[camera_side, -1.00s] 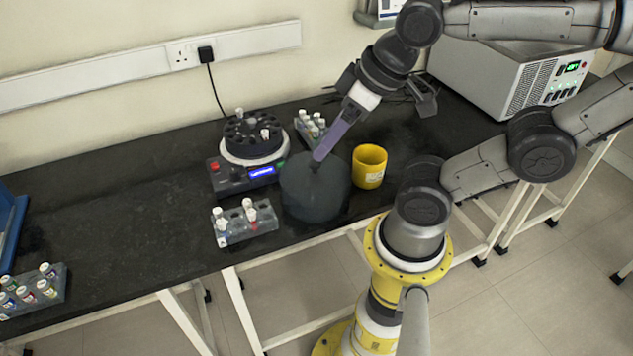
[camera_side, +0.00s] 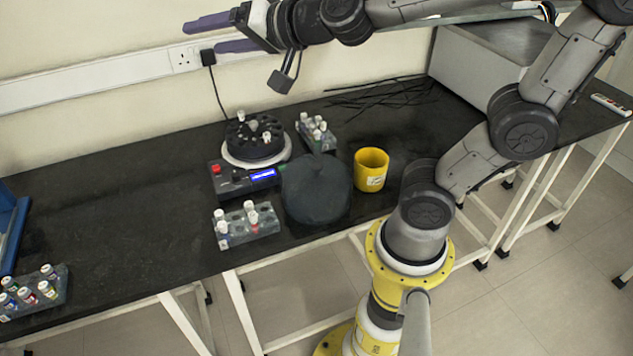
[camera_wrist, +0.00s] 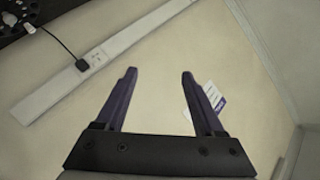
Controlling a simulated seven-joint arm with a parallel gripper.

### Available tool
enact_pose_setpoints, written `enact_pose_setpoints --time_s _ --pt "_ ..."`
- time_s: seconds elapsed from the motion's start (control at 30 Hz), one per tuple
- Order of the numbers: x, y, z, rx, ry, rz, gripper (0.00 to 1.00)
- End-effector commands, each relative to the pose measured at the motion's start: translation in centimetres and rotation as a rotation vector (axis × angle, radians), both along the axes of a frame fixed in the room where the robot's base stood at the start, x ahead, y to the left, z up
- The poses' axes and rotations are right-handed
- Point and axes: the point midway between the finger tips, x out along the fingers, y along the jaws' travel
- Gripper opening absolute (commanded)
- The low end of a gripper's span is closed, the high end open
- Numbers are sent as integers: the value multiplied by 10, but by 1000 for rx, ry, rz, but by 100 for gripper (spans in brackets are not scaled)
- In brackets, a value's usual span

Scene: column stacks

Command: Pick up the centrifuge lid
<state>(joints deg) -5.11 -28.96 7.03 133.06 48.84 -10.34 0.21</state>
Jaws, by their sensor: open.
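The centrifuge lid (camera_side: 317,190) is a dark grey round dome with a small knob on top. It rests on the black bench in the side view, right of and in front of the centrifuge (camera_side: 256,145), whose rotor is uncovered and holds a few white-capped tubes. My gripper (camera_side: 202,34) has purple fingers and is raised high near the wall, well above and away from the lid. In the wrist view my gripper (camera_wrist: 159,74) is open with nothing between its fingers. The lid is not in the wrist view.
A yellow cup (camera_side: 370,169) stands close to the lid's right. A tube rack (camera_side: 245,224) is at its left and another rack (camera_side: 316,131) behind it. Another rack (camera_side: 34,291) and a blue bin (camera_side: 10,225) are far left. Dark rods (camera_side: 380,94) lie at the back.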

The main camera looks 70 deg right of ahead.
Motion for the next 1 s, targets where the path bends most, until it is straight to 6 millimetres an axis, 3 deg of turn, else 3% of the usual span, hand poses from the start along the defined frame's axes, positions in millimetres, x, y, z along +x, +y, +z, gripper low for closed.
enact_pose_setpoints --time_s 0.03,0.17,0.27,0.33,0.47,0.6,0.8,1.0 --pt "18 -8 -9 56 0 -80 71" --pt "48 -34 -43 163 17 -338 71" --pt "55 -50 -86 190 72 -558 71" --pt "50 -57 -122 169 127 -716 71" --pt "22 -58 -183 56 238 -985 71" --pt "-26 -45 -234 -157 349 -1215 71" --pt "-92 -14 -284 -518 445 -1394 71" --pt "-120 4 -323 -733 466 -1355 71"
